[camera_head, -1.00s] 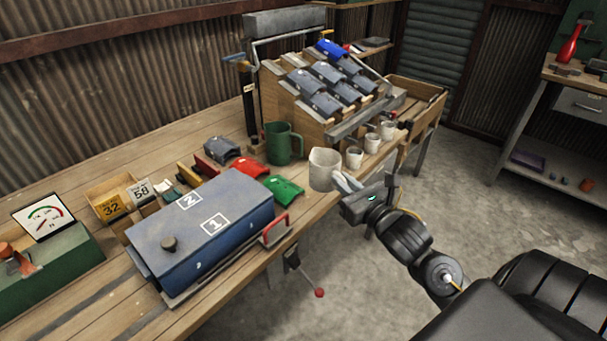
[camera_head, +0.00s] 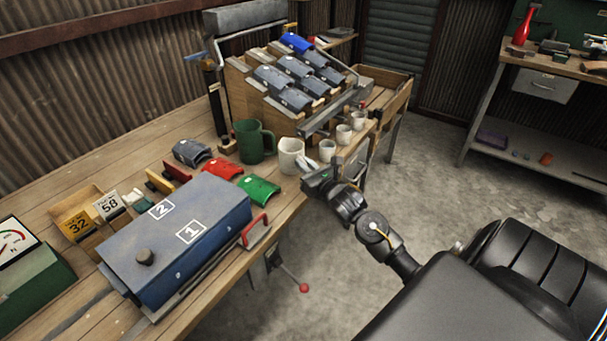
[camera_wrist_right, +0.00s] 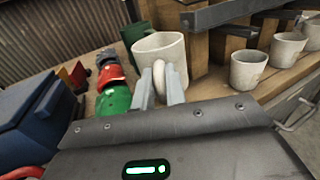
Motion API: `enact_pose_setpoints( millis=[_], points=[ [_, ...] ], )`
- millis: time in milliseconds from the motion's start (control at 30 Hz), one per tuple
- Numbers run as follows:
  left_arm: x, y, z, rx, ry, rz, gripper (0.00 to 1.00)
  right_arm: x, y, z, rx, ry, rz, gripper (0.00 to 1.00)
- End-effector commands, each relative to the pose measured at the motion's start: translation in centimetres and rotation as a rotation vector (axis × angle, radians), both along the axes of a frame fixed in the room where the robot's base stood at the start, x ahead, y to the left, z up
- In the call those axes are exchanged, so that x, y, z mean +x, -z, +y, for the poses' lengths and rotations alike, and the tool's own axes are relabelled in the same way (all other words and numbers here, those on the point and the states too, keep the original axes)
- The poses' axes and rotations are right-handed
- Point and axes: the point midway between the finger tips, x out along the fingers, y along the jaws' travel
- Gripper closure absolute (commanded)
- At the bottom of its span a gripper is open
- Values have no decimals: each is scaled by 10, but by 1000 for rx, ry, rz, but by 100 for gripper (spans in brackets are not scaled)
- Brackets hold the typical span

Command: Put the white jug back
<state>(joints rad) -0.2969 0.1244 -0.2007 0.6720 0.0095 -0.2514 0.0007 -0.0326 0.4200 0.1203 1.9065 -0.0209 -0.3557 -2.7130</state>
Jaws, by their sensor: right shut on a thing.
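The white jug (camera_head: 290,154) is upright beside the green jug (camera_head: 254,141), near the front edge of the workbench. My right gripper (camera_head: 308,164) is shut on the jug's handle. In the right wrist view the two fingers (camera_wrist_right: 160,85) close on the ring-shaped handle of the white jug (camera_wrist_right: 158,48). The jug's base looks at or just above the bench top; I cannot tell whether it touches. The green jug shows partly behind it in the right wrist view (camera_wrist_right: 131,34). My left gripper is not in view.
Several small white cups (camera_head: 327,150) stand in a row right of the jug. A wooden rack with grey curved pieces (camera_head: 290,85) rises behind. Green (camera_head: 259,190) and red (camera_head: 222,168) curved pieces and a blue box (camera_head: 180,235) lie to the left.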

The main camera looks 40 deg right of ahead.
Motion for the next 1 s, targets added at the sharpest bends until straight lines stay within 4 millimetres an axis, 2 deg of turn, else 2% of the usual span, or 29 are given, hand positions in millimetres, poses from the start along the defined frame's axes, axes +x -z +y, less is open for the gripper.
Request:
enact_pose_setpoints(
  millis=[300,533,967,1000],
  points=[
    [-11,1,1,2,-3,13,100,9,12,-4,0,1,-1,100],
    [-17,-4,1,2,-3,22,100,12,41,-5,2,2,1,100],
    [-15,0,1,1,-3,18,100,12,49,-5,-1,0,-2,100],
    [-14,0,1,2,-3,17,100,11,49,-5,-1,0,0,86]
  ],
)
